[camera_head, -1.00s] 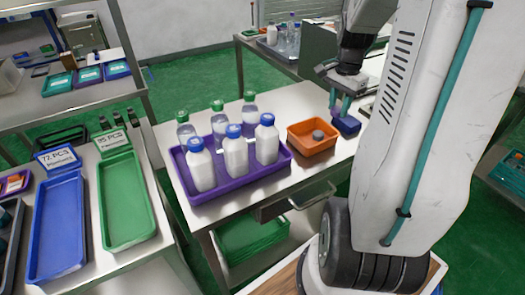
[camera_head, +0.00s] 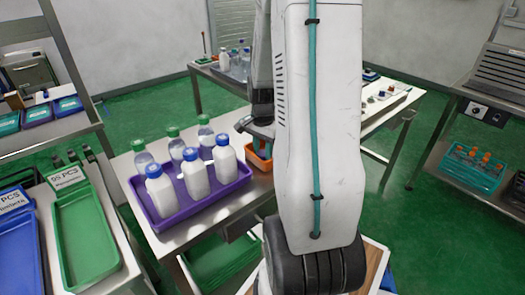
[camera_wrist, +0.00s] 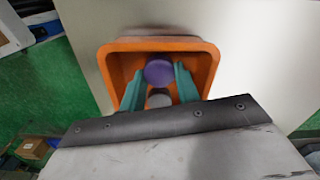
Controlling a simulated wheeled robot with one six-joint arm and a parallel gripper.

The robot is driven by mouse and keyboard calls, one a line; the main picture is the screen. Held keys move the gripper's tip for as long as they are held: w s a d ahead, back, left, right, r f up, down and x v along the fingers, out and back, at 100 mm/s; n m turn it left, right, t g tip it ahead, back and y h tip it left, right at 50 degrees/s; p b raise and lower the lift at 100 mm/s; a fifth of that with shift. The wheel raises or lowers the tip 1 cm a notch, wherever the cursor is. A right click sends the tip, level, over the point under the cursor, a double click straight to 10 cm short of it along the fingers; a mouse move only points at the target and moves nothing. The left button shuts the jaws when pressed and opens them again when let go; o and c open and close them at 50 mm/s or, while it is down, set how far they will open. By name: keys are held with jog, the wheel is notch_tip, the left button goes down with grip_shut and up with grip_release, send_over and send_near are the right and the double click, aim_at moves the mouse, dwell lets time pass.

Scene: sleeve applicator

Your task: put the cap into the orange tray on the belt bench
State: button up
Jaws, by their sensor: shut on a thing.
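The orange tray (camera_head: 259,163) stands on the belt bench, mostly hidden behind my arm in the head view. In the wrist view the orange tray (camera_wrist: 118,68) is seen from above. My gripper (camera_wrist: 159,74) is over the tray, its two teal fingers on either side of a purple cap (camera_wrist: 159,68), and is shut on it. A grey round piece (camera_wrist: 158,99) shows between the fingers, inside the tray. The gap between the purple cap and the tray floor cannot be judged. In the head view my gripper (camera_head: 262,146) is partly hidden by the arm.
A purple tray (camera_head: 188,212) with several bottles stands left of the orange tray on the same bench. A green tray (camera_head: 84,240) lies on the bench at left. A back bench (camera_head: 215,72) carries more bottles.

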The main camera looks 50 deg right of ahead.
jog(key=shift+f, duration=0.3)
jog(key=o, duration=0.9)
jog(key=shift+f, duration=0.15)
